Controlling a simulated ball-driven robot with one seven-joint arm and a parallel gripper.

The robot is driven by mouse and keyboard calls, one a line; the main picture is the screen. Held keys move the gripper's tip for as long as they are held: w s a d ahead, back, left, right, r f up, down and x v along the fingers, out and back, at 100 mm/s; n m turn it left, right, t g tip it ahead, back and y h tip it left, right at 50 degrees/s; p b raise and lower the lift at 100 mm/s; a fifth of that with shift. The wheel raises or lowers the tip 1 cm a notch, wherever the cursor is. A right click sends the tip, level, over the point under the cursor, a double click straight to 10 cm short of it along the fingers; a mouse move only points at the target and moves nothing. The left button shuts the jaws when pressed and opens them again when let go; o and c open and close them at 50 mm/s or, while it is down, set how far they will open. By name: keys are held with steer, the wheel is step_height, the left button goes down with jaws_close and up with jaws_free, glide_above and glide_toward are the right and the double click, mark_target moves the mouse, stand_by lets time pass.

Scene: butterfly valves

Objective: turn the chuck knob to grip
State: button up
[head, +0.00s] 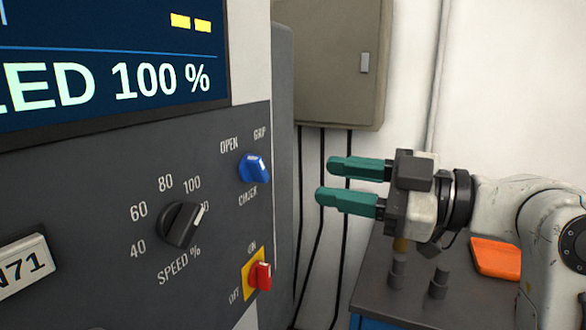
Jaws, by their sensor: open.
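The blue chuck knob (254,168) sits on the dark control panel (110,220) in the head view, under the labels OPEN and GRIP and above the label CHUCK. Its light pointer mark is at its upper left, toward OPEN. My gripper (325,180) comes in from the right with two green fingers, one above the other and spread apart. It is open and empty. Its fingertips are to the right of the knob, apart from it in the picture. How far apart they are in depth I cannot tell.
A black speed knob (181,224) and a red on/off switch (260,276) on a yellow plate are close by on the panel. A screen (110,60) is above. A bench (410,300) with an orange object (496,258) stands below my arm. A grey wall box (335,60) hangs behind.

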mark_target(264, 172)
steer(key=p+x, duration=0.2)
steer(key=x, duration=0.8)
steer(key=shift+f, duration=0.15)
jaws_close()
